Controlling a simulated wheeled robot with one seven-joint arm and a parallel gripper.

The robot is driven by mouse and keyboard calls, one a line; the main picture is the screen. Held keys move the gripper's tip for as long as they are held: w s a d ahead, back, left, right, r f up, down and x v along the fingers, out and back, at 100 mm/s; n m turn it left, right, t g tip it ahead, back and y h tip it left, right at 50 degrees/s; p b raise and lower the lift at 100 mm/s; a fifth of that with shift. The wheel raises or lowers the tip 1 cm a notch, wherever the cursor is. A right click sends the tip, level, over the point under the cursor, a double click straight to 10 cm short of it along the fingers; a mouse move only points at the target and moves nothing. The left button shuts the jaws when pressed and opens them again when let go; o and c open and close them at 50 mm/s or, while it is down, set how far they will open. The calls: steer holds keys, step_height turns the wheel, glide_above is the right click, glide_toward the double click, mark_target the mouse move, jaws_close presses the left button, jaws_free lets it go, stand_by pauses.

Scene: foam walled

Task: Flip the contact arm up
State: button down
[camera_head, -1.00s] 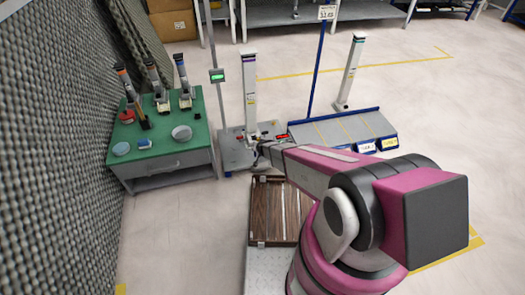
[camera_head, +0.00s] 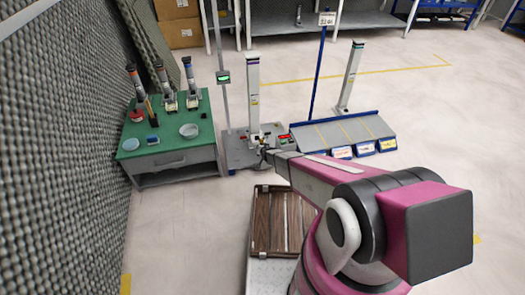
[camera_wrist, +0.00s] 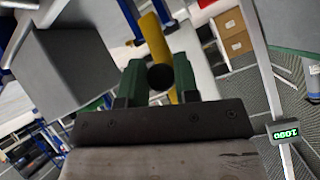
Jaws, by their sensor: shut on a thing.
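In the wrist view, a yellow bar (camera_wrist: 156,38) with a round black end (camera_wrist: 160,77) lies between the green fingers of my gripper (camera_wrist: 153,88). The bar appears to be the contact arm, and the fingers are shut on its black end. The bar slants up and slightly left in this picture. In the head view, my gripper (camera_head: 264,152) is at the lower part of a tall white column (camera_head: 253,95) on a grey base plate (camera_head: 239,154). My arm and the small scale there hide the contact arm in that view.
A green-topped table (camera_head: 170,148) with bowls and several upright devices stands left, by the grey foam wall (camera_head: 65,150). A blue-edged platform (camera_head: 345,131) with labelled bins is right of the column. A slatted brown panel (camera_head: 276,222) lies in front. A pole carries a green display (camera_head: 223,77).

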steer(key=shift+s+d+f, duration=0.3)
steer(key=shift+d+f, duration=0.15)
steer(key=c, duration=0.9)
jaws_free()
steer(key=shift+d, duration=0.1)
steer(key=shift+o, duration=0.3)
steer(key=shift+r, duration=0.1)
steer(key=shift+w+a+r, duration=0.1)
steer(key=shift+a+r, duration=0.05)
steer(key=shift+a, duration=0.05)
steer(key=v, duration=1)
steer(key=shift+s+r, duration=0.25)
steer(key=shift+s, duration=0.05)
steer(key=shift+d, duration=0.1)
